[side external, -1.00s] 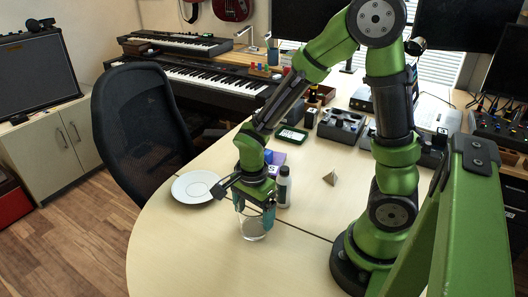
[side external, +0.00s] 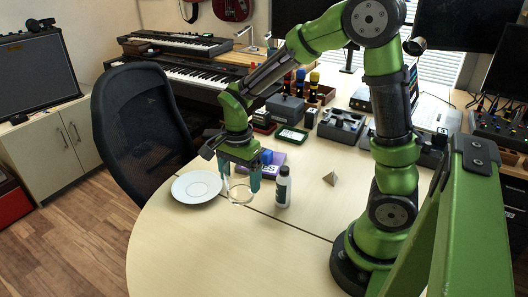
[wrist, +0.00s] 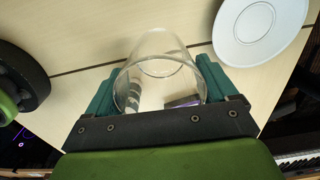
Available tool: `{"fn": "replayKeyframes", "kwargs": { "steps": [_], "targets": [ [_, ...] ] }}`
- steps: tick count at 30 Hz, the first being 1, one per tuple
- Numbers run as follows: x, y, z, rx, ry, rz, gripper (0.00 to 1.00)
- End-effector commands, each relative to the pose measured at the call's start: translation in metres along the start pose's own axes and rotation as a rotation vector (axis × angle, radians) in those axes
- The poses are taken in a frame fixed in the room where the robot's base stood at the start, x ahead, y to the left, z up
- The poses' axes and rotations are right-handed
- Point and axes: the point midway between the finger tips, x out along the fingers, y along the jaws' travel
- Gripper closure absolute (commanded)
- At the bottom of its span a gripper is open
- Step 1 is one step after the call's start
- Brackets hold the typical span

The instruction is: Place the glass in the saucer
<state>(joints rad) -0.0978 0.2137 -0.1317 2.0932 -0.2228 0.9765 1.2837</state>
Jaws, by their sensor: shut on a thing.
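My gripper (side external: 239,178) is shut on the clear glass (side external: 240,192), with one teal finger on each side of it. The glass is upright and appears held above the table, to the right of the saucer. In the wrist view the glass (wrist: 160,72) sits between the fingers. The white saucer (side external: 186,193) lies flat and empty near the table's left edge. In the wrist view the saucer (wrist: 275,48) shows at the upper right, apart from the glass.
A purple box with a blue item (side external: 267,158) lies behind. A small pyramid (side external: 330,179) sits farther right. A black chair (side external: 140,130) stands at the table's left edge. The front tabletop (side external: 230,255) is clear.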

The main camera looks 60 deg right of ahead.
Motion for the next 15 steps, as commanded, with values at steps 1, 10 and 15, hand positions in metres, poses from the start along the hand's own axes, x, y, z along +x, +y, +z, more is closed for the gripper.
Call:
{"fn": "replayKeyframes", "kwargs": {
  "steps": [1,10,15],
  "targets": [
    [-0.001,-0.007,0.000,-0.016,0.000,-0.001,0.55],
    [0.007,-0.080,0.001,-0.027,-0.001,-0.001,0.55],
    [0.011,-0.121,0.001,-0.026,-0.001,0.000,0.55]
  ]
}}
